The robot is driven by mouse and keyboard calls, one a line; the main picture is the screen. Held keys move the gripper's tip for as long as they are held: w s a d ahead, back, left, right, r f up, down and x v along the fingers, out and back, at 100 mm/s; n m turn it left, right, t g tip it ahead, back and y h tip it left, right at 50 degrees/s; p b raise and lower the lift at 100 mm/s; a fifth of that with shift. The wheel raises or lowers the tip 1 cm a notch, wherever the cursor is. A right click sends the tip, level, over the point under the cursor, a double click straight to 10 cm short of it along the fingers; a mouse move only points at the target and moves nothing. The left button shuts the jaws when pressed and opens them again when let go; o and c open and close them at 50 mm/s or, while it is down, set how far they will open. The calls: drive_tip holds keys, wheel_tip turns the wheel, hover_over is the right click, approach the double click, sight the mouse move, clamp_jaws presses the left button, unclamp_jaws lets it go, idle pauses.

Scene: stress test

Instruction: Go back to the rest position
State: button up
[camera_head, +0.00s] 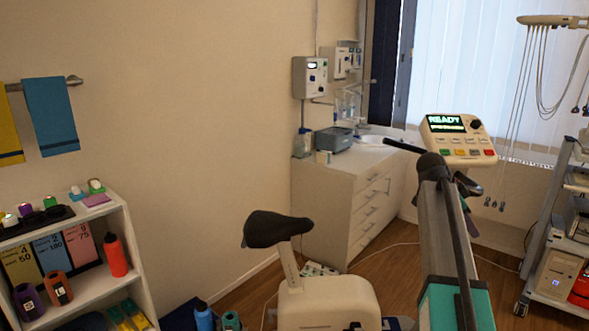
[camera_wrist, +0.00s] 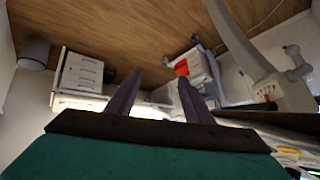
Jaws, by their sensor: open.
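My gripper (camera_wrist: 161,77) shows in the wrist view, with two dark fingers spread apart and nothing between them. Its dark palm plate and teal body fill the bottom of that view. The wrist view is turned over, with the wooden floor at the top. In the head view I cannot make out the fingers. A long grey and teal part stands at the lower right there, in front of the bike's console (camera_head: 457,139), which reads READY; it may be my arm.
An exercise bike with a black seat (camera_head: 277,229) stands at centre. A wheeled trolley (camera_head: 553,245) is at right. A shelf (camera_head: 100,283) holds bottles at left. Some floor (camera_head: 385,266) is bare.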

drive_tip(key=s+a+f+n+g+y, duration=0.15)
drive_tip(key=a+f, duration=0.25)
drive_tip(key=f, duration=0.8)
drive_tip(key=s+a+f+n, duration=0.25)
drive_tip(key=a+f, duration=0.25)
drive_tip(key=f, duration=0.6)
drive_tip(key=s+a+f+n+g+y, duration=0.15)
drive_tip(key=a+f, duration=0.25)
drive_tip(key=f, duration=0.8)
drive_tip(key=s+a+f+n+g+y, duration=0.1)
drive_tip(key=s+a+f, duration=0.3)
drive_tip(key=s+f, duration=0.4)
drive_tip(key=s+a+f+n+g, duration=0.1)
drive_tip(key=s+a+f+n, duration=0.1)
drive_tip(key=s+a+f, duration=0.55)
drive_tip(key=s+a+f+n+y, duration=0.1)
drive_tip(key=s+a+f+n, duration=0.2)
drive_tip(key=s, duration=0.5)
drive_tip(key=s+a+f+n+g+y, duration=0.1)
drive_tip(key=s+a+f+n, duration=0.2)
drive_tip(key=s+f, duration=0.3)
drive_tip(key=s+a+f+n+g+y, duration=0.1)
drive_tip(key=s+a+f+n, duration=0.3)
drive_tip(key=s, duration=0.7)
drive_tip(key=shift+s+f+n+y, duration=0.25)
drive_tip(key=shift+f+n+y, duration=0.25)
drive_tip(key=shift+f+n, duration=0.15)
